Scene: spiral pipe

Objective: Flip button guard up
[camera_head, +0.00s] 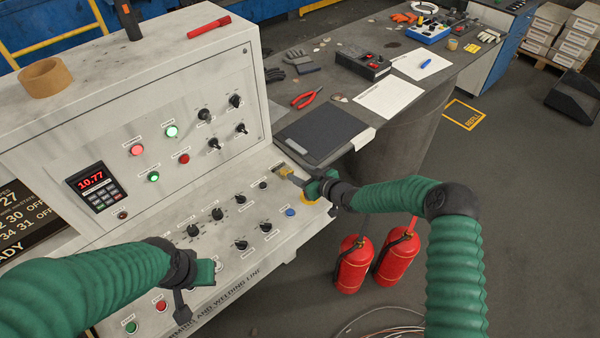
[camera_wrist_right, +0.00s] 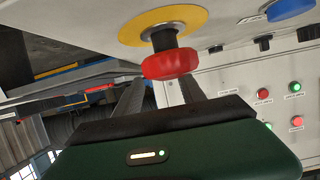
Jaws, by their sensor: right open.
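My right gripper (camera_head: 296,180) is over the right end of the sloping console panel. It is open, and its fingers also show in the wrist view (camera_wrist_right: 160,92). A red mushroom button (camera_wrist_right: 170,65) on a yellow disc (camera_wrist_right: 163,24) is close to these fingers, with nothing clearly gripped. In the head view the yellow disc (camera_head: 310,198) is partly covered by my gripper, which hides the red button. A small yellowish piece (camera_head: 286,171) shows at the fingertips; I cannot tell whether it is the guard. My left gripper (camera_head: 190,290) is over the console's lower left, its jaw opening unclear.
The console panel has several black knobs (camera_head: 217,214) and a blue button (camera_head: 290,212). A black folder (camera_head: 322,133) and red pliers (camera_head: 306,97) lie on the table behind. Two red extinguishers (camera_head: 354,264) stand on the floor below my right arm.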

